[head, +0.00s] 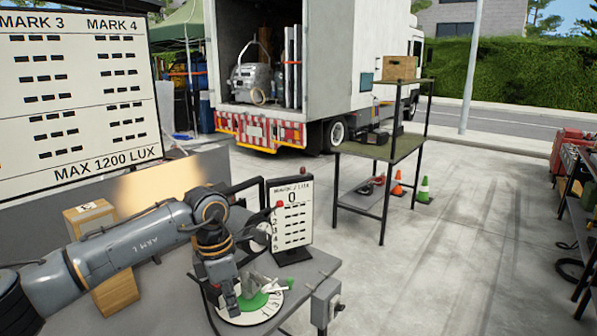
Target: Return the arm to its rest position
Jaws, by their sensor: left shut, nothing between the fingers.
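My left arm comes in from the left, with its grey links bent over a grey work table (318,262). My left gripper (231,305) points down at the left edge of a round white dial (266,312) with numbers around its rim. The gripper is shut and holds nothing. A green piece (252,303) lies on the dial just right of the fingers, with small pale pieces beside it. I cannot tell whether the fingers touch the dial. My right gripper is not in view.
A small scoreboard (292,210) showing 0 stands behind the dial. A grey box (326,302) is at the table's right edge. A large board (75,85) is at the left. A metal shelf (385,150), cones and a truck (335,60) stand beyond.

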